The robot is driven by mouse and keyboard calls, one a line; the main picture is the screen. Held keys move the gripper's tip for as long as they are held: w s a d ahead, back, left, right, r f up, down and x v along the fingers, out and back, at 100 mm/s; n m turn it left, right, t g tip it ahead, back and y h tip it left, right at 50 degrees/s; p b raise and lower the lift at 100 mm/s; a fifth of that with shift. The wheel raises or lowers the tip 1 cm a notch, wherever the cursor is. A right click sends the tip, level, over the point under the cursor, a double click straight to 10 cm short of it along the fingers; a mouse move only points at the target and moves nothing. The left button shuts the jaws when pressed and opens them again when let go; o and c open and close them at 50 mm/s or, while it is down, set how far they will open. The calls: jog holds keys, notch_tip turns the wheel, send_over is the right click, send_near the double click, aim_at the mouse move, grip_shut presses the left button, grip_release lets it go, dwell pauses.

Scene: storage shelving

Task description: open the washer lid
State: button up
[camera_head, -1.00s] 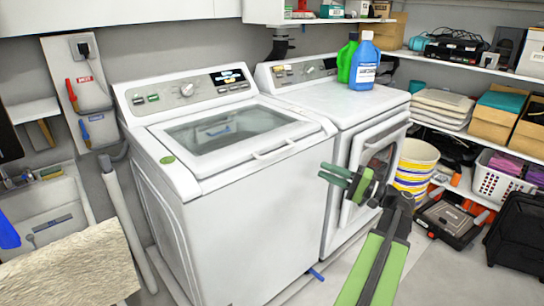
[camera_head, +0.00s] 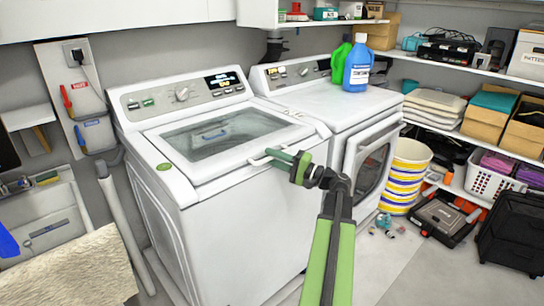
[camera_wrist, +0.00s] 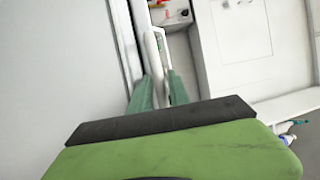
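The washer (camera_head: 215,215) is the white top-loader at the left, and its lid (camera_head: 222,135) with a dark glass window lies closed. The white lid handle (camera_head: 256,161) runs along the lid's front edge; my gripper covers part of it. My gripper (camera_head: 272,155), with green fingers, is at the handle near the lid's front right. In the wrist view the fingers of my gripper (camera_wrist: 160,82) are apart, with the white handle (camera_wrist: 151,50) running between or just beyond their tips. I cannot tell whether they touch it.
A front-load dryer (camera_head: 350,110) stands to the right, with green (camera_head: 341,62) and blue (camera_head: 359,65) bottles on top. A striped bucket (camera_head: 407,175), a white basket (camera_head: 488,180) and a toolbox (camera_head: 440,215) are farther right. A sink (camera_head: 45,215) is at the left.

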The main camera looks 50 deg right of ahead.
jog(key=shift+c, duration=0.2)
grip_shut()
dwell(1.3)
